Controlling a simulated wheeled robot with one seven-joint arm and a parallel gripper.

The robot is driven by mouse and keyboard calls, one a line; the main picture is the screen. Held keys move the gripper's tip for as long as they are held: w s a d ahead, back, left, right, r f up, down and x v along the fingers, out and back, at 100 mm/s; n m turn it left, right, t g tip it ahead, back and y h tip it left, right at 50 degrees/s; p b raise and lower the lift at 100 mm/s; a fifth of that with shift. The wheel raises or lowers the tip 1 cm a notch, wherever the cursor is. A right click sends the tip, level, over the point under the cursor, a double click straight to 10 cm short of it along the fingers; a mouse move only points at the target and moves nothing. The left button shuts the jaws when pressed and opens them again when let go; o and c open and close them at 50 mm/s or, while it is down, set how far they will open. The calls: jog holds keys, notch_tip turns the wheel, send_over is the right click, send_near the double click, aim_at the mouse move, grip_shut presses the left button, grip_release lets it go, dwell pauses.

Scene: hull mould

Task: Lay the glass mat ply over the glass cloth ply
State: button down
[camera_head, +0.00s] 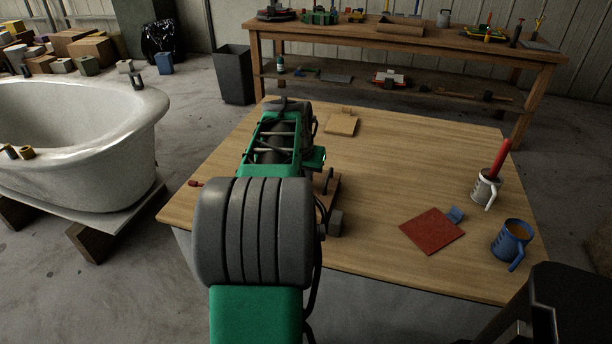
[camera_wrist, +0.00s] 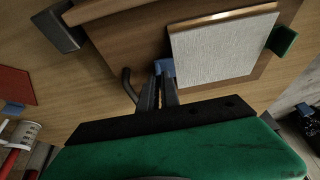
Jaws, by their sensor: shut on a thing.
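A pale, whitish square ply (camera_wrist: 212,48), which looks like the glass mat ply, shows in the wrist view over a brown wooden board (camera_wrist: 135,42). A tan edge shows along the pale ply's far side. In the head view my arm hides the gripper and the held ply.
A red square ply (camera_head: 432,231) with a blue tab lies on the table's right side. A tan square (camera_head: 341,124) lies near the far edge. The table's middle right is clear.

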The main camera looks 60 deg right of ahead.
dwell(0.3)
jog(key=c, duration=1.5)
grip_release()
jog(key=shift+o, duration=0.5)
jog(key=o, duration=0.5)
jog(key=shift+c, duration=0.2)
jog(key=shift+r+p, duration=2.45)
jog(key=shift+r, duration=1)
